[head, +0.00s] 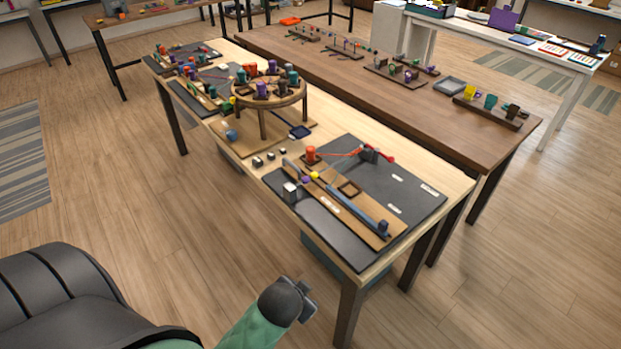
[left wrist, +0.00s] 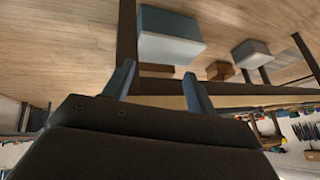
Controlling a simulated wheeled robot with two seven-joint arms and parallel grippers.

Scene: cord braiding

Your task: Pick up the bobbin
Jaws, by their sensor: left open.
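Several coloured bobbins stand on the round braiding stand (head: 262,103) in the head view, on the light wooden table. An orange bobbin (head: 310,155) stands at the near board, with an orange-red cord running right from it. Which bobbin the task means cannot be told. My left gripper (head: 306,300) is low in front of the table's near end, well apart from all bobbins. In the left wrist view its two fingers (left wrist: 158,85) are spread with nothing between them. No bobbin can be made out clearly in that view. My right gripper is not in view.
The light table (head: 452,186) carries a dark mat (head: 405,178) with a wooden board and small blocks. A brown table (head: 400,92) with several fixtures stands close behind. Table legs and a bin (head: 345,268) are below the near end. Open floor lies left.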

